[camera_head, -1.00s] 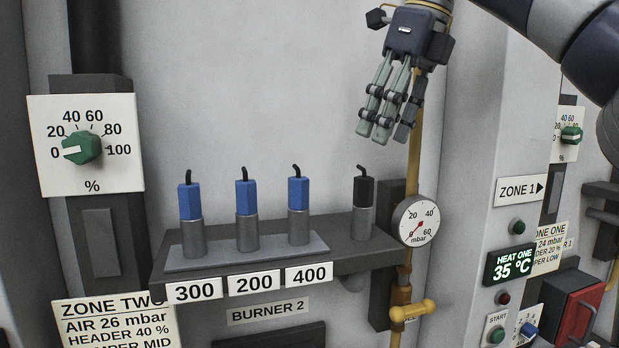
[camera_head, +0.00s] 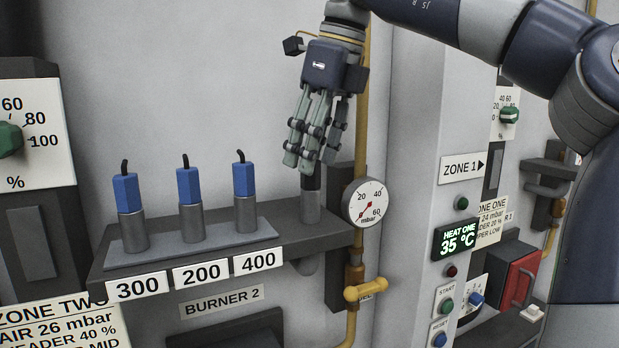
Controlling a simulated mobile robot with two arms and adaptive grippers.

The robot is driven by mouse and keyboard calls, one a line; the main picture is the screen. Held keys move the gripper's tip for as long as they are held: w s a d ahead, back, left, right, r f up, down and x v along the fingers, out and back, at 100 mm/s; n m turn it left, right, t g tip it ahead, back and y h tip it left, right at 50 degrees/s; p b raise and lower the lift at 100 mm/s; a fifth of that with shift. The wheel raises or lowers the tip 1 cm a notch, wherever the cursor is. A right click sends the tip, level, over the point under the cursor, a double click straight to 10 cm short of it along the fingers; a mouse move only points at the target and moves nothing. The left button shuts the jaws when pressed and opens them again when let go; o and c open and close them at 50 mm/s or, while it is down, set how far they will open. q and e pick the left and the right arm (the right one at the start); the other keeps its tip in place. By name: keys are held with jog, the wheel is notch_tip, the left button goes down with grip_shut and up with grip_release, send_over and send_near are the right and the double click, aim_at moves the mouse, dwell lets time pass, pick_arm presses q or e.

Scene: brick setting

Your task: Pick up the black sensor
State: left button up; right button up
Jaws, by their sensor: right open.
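The black sensor (camera_head: 311,183) stands upright in a grey cylindrical holder (camera_head: 311,207) at the right end of the dark shelf. Its upper part is hidden behind my right gripper (camera_head: 303,163). My right gripper points down with its fingers open, and its fingertips overlap the sensor's top in the picture. I cannot tell whether the fingers are around the sensor or in front of it. My left gripper is not in view.
Three blue sensors, one at the 300 label (camera_head: 126,190), one at 200 (camera_head: 190,184) and one at 400 (camera_head: 243,178), stand left of the gripper. A pressure gauge (camera_head: 364,203) and yellow pipe (camera_head: 361,120) are close on the right. The shelf (camera_head: 160,268) juts from the wall.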

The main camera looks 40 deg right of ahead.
jog(key=shift+x, duration=1.2)
jog(key=shift+s, duration=0.15)
jog(key=c, duration=0.8)
grip_shut()
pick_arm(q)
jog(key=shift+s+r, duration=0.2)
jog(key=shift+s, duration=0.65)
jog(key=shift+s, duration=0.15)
pick_arm(e)
jog(key=shift+r, duration=0.1)
